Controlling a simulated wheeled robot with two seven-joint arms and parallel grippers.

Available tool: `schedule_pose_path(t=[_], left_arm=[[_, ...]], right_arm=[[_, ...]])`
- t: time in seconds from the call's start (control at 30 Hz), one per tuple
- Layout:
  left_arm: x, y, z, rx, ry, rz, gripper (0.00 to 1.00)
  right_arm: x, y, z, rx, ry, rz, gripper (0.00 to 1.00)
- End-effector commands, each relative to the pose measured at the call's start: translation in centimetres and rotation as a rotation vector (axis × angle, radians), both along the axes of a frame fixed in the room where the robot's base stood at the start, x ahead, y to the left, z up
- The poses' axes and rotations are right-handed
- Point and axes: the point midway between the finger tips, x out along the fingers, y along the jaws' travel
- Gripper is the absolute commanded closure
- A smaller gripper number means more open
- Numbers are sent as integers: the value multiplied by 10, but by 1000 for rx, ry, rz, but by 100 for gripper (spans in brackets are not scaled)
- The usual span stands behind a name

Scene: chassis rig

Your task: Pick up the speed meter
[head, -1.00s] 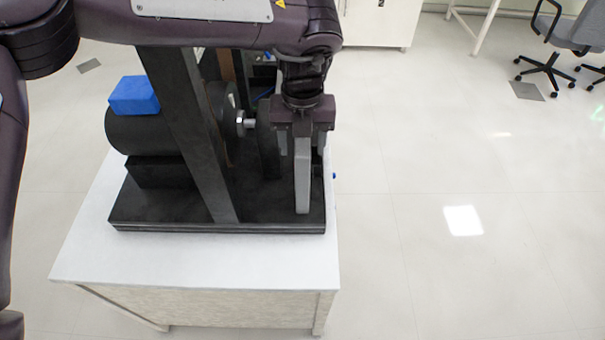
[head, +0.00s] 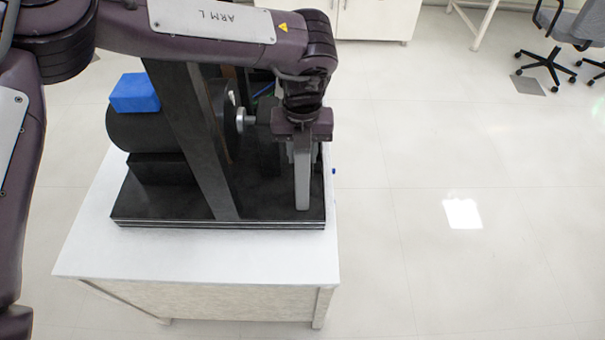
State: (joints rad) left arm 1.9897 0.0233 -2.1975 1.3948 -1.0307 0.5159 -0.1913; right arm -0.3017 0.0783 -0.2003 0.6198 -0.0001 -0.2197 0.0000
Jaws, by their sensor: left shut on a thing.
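My left gripper (head: 302,203) points straight down at the right end of the black rig on the table. Its grey fingers are close together and shut on a dark part there, which I take to be the speed meter. The fingers hide nearly all of that part, so its shape cannot be told. A small blue tip (head: 333,171) shows just right of the fingers, at the rig's right edge. My right gripper is not in view.
The black rig base (head: 170,212) stands on a white-topped table (head: 200,256). A slanted dark upright (head: 188,130), a black cylinder (head: 140,131) and a blue block (head: 134,92) are left of the gripper. Open floor lies right, with an office chair (head: 560,50) far off.

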Motion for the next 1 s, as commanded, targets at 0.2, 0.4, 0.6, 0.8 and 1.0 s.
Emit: schedule_pose_path(t=[0.2,0.4,0.6,0.8,1.0], left_arm=[[1,0,1,-1,-1,1,100],[1,0,9,-2,-3,1,100],[2,0,40,-3,-7,1,100],[2,-1,96,-3,-9,1,100],[1,-1,153,-3,-6,1,100]], right_arm=[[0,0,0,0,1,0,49],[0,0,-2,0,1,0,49],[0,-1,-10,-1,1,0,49],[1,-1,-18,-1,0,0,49],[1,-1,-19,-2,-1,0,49]])
